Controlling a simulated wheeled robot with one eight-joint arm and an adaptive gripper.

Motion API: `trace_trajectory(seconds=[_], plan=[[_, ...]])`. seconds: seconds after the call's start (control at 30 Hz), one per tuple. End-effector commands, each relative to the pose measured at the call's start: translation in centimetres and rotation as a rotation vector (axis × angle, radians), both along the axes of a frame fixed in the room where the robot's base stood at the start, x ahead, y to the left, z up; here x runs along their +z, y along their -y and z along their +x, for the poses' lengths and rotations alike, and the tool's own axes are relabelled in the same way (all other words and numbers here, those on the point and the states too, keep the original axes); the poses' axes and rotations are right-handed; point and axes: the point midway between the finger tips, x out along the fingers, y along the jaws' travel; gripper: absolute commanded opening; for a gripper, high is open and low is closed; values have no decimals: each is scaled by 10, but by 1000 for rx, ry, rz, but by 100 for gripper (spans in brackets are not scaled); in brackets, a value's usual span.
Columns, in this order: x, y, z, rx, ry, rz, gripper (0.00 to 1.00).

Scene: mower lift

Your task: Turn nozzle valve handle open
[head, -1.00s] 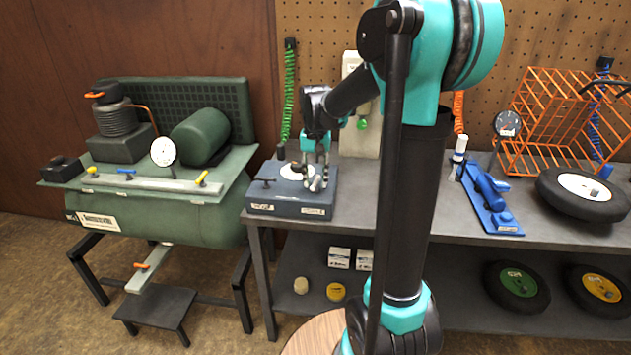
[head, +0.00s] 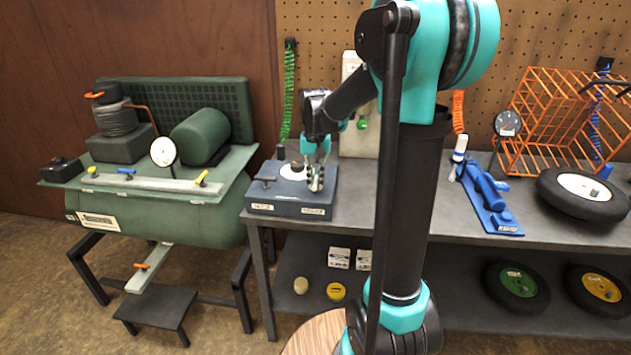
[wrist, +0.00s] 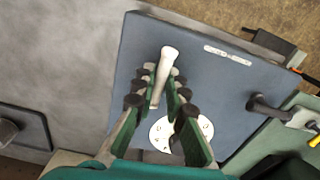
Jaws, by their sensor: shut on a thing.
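A blue-grey box (head: 290,207) with labels stands on the left end of the bench. It also shows in the wrist view (wrist: 225,85), with a round white plate (wrist: 157,134) on its top. A pale lever handle (wrist: 169,53) extends over the box top, its rounded end beyond my fingertips. My gripper (wrist: 161,78) is shut on this handle, with a finger on each side. In the head view my gripper (head: 316,186) reaches down at the box's right side and hides most of the handle. The handle's base is partly hidden by the fingers.
A dark T-shaped knob (wrist: 268,108) stands on the same box. A green compressor (head: 160,215) with a gauge is left of the bench (head: 350,190). A blue tool (head: 487,200), a wheel (head: 585,195) and an orange wire basket (head: 560,110) are to the right.

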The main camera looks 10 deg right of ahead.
Motion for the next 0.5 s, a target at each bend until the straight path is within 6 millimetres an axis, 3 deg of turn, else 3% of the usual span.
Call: trace_trajectory(seconds=[0.2,0.5], plan=[[0,0,0,116,0,0,0],[0,0,0,126,0,0,0]])
